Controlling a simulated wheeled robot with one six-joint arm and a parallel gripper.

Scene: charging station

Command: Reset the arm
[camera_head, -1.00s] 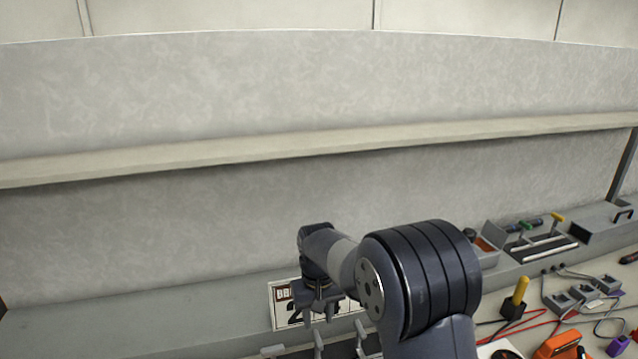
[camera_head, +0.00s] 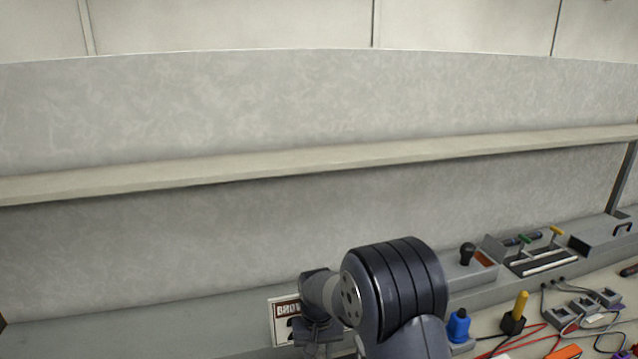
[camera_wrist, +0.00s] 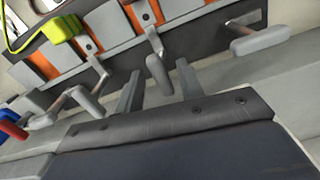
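My gripper (camera_wrist: 158,70) shows in the wrist view with two grey fingers apart and nothing held between them. A grey lever handle (camera_wrist: 158,74) appears in the gap, beyond the fingertips; whether they touch it I cannot tell. In the head view my dark arm reaches in from the bottom, with the wrist in front of a white sign (camera_head: 284,318). The sign is partly hidden behind the wrist. The fingertips are largely out of that picture at the bottom edge.
Grey levers (camera_wrist: 85,103) and orange-and-grey panels (camera_wrist: 115,28) fill the wrist view's top, with a yellow-green connector (camera_wrist: 62,28). At right in the head view are a blue knob (camera_head: 458,326), a yellow handle (camera_head: 520,304), cables and a grey box (camera_head: 604,235). A shelf (camera_head: 300,165) spans the wall.

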